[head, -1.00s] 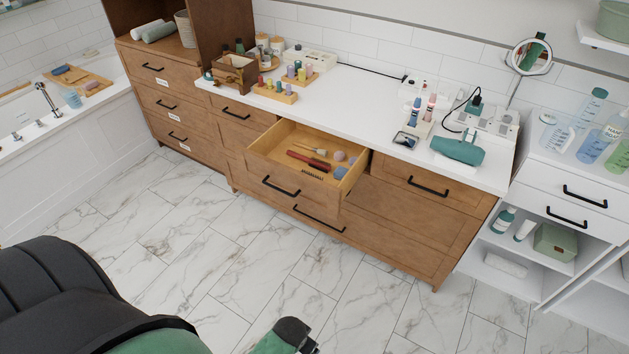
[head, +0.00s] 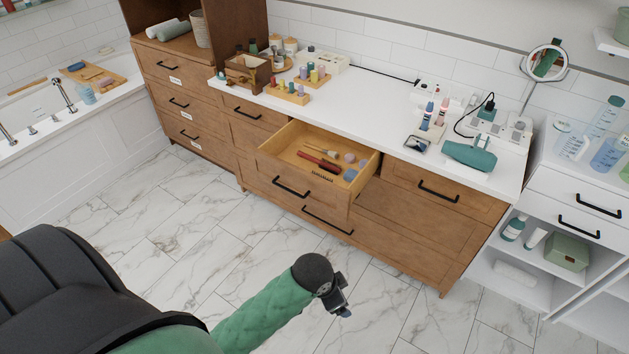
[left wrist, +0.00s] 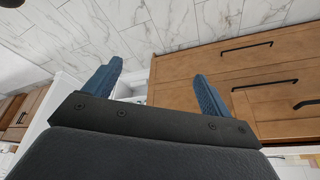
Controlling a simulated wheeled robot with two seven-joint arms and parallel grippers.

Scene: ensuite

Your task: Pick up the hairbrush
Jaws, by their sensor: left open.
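A long red item that looks like the hairbrush (head: 320,161) lies in the open top drawer (head: 287,150) of the wooden vanity. A short row of dark bristles or teeth (head: 321,176) shows beside it; I cannot tell if it is a comb. My left gripper (head: 342,302) is above the floor in front of the vanity, below and apart from the drawer in the head view. In the left wrist view its two blue fingers (left wrist: 157,70) are spread with nothing between them. The hairbrush is not visible in the wrist view. My right gripper is not in view.
A light-handled brush and several small rounded items share the drawer. The white counter (head: 370,105) holds a teal hair dryer (head: 469,155), bottles and trays. A white shelf unit (head: 545,190) stands at the right. The marble floor is clear.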

